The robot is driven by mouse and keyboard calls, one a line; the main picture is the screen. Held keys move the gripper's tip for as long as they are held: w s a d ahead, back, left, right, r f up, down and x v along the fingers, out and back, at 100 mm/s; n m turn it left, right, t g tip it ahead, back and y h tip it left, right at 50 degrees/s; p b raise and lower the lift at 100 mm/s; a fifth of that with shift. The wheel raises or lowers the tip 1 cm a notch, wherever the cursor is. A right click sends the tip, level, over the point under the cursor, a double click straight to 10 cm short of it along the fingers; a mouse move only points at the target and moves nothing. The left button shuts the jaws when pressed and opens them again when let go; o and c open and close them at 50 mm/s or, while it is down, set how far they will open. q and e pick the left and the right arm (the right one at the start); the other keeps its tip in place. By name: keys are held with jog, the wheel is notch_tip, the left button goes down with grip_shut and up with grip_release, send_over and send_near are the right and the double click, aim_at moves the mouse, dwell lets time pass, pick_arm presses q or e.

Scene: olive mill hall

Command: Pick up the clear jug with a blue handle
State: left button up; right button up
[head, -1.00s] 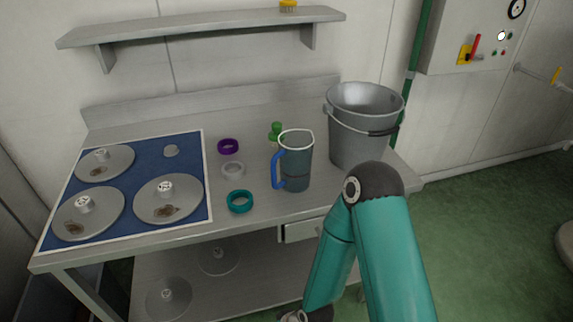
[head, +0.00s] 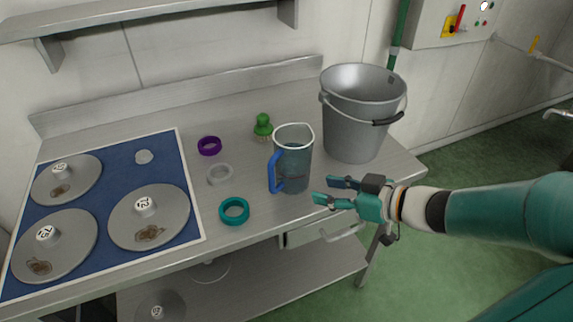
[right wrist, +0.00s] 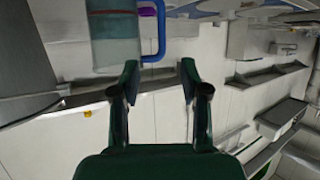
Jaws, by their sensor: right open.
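The clear jug (head: 297,162) with a blue handle (head: 275,172) stands upright on the steel table, its handle on the left side in the head view. In the right wrist view the jug (right wrist: 115,45) is at the top, cut off by the frame edge, with the handle (right wrist: 160,30) to its right. My right gripper (head: 323,189) is open and empty, just right of the jug at about its lower part, apart from it. Its two fingers (right wrist: 160,68) stand spread in the right wrist view. My left gripper is not in view.
A metal bucket (head: 350,135) stands close behind and right of the jug. A green brush (head: 263,127) is behind it. Purple (head: 209,146), grey (head: 220,174) and teal rings (head: 234,212) lie to its left. A blue mat (head: 125,172) holds several metal discs.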

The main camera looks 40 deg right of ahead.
jog(key=b, duration=0.2)
send_near(272, 191)
jog(key=w, duration=0.1)
jog(key=w+r, duration=0.1)
jog(key=w, duration=0.2)
jog(key=shift+a+r, duration=0.35)
jog(key=shift+a, duration=0.05)
jog(key=shift+r+b+x, duration=0.15)
jog(key=shift+b+x, duration=0.15)
jog(key=shift+x, duration=1.15)
jog(key=shift+r+b+x, duration=0.15)
jog(key=shift+b+x, duration=0.1)
jog(key=shift+x, duration=1.25)
jog(key=shift+w+d, duration=0.1)
jog(key=shift+w, duration=0.05)
grip_shut()
jog(key=shift+r, duration=0.15)
